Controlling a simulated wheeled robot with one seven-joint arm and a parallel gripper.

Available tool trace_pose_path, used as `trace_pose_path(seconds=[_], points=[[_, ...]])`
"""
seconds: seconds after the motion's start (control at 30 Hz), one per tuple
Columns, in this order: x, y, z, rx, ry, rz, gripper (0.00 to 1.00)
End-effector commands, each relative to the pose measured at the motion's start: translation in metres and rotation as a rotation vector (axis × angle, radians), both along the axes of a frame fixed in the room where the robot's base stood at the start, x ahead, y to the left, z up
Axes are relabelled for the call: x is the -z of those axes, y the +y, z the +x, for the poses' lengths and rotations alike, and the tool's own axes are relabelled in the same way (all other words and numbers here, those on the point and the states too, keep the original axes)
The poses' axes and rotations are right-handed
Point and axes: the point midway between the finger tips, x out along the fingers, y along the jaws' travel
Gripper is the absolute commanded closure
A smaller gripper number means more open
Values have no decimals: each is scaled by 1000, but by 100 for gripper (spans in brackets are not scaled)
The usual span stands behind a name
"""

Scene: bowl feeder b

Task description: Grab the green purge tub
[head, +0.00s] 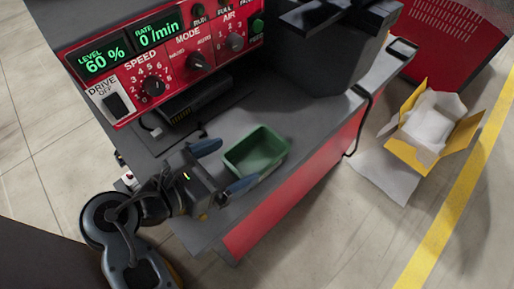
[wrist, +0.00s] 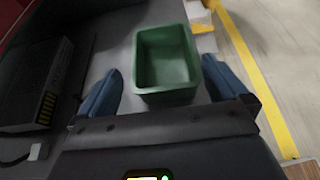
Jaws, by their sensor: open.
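The green purge tub (head: 256,153) is an open rectangular tub on the grey top of the red machine bench. It looks empty. In the wrist view the tub (wrist: 166,97) sits ahead of my gripper, with its near end at the gap between the fingers. My gripper (head: 224,167) is open, its blue fingers spread to either side of the tub's near end. In the wrist view my gripper (wrist: 165,84) shows a gap between each finger and the tub's walls. Nothing is held.
A red control panel (head: 160,60) with dials and green readouts stands behind the tub. A dark vented box (wrist: 32,85) is at left. A dark grey housing (head: 318,60) rises behind right. An open yellow carton (head: 463,139) stands on the floor past the bench's right edge.

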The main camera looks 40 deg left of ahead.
Motion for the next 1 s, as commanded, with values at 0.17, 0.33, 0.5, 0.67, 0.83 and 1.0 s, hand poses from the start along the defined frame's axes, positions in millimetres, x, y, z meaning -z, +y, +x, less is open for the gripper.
trace_pose_path(seconds=[0.17, 0.33, 0.5, 0.67, 0.83, 1.0], points=[[8, -2, 17, 0, 1, 1, 0], [19, -5, 35, 1, 1, 1, 0], [28, -7, 55, 1, 1, 1, 0], [31, -8, 62, 0, 1, 1, 0], [31, -8, 62, 0, 0, 1, 0], [31, -8, 62, 0, 0, 1, 16]])
